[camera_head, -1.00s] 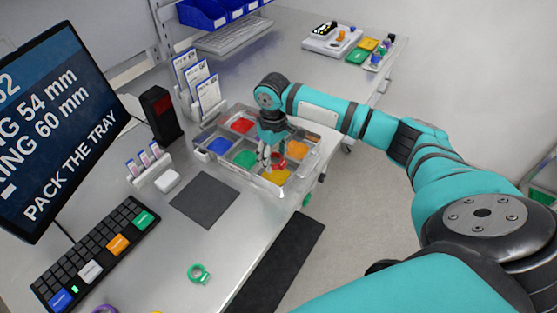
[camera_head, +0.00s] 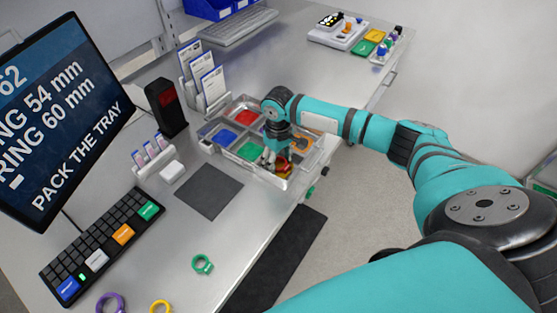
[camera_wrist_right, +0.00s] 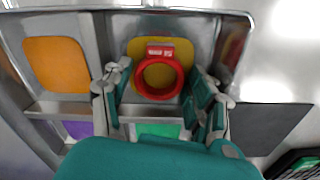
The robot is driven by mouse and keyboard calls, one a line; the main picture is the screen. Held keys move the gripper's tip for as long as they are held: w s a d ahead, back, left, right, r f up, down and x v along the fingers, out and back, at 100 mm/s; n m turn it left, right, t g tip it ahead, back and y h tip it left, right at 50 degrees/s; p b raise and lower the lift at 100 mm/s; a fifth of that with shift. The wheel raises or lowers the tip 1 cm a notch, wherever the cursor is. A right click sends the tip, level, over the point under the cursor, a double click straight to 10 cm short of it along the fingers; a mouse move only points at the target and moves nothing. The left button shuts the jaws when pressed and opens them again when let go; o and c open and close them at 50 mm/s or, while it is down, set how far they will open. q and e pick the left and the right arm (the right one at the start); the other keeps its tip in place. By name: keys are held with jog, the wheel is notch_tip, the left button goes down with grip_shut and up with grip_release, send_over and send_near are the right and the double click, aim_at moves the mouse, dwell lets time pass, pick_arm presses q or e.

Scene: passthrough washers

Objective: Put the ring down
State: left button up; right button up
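The red ring (camera_wrist_right: 160,76), with a small label block on its edge, is at the yellow-floored compartment of the clear divided tray (camera_head: 238,151). It also shows in the head view (camera_head: 283,165), partly hidden by my gripper. My right gripper (camera_wrist_right: 158,72) reaches down into the tray with one finger on each side of the ring. The fingertips are very close to the ring; I cannot tell whether they press on it. Whether the ring rests on the floor is also unclear. In the head view my right gripper (camera_head: 273,160) points down over the tray's near right part. My left gripper is not in view.
Tray dividers and walls surround the gripper closely. A dark mat (camera_head: 209,191) lies left of the tray. A green ring (camera_head: 202,264), a purple ring (camera_head: 110,303) and a yellow ring (camera_head: 160,307) lie at the front. Card holders (camera_head: 205,85) stand behind the tray.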

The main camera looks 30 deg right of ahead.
jog(key=shift+r, duration=0.35)
notch_tip(320, 180, up, 12)
jog(key=b, duration=0.2)
jog(key=shift+f, duration=0.15)
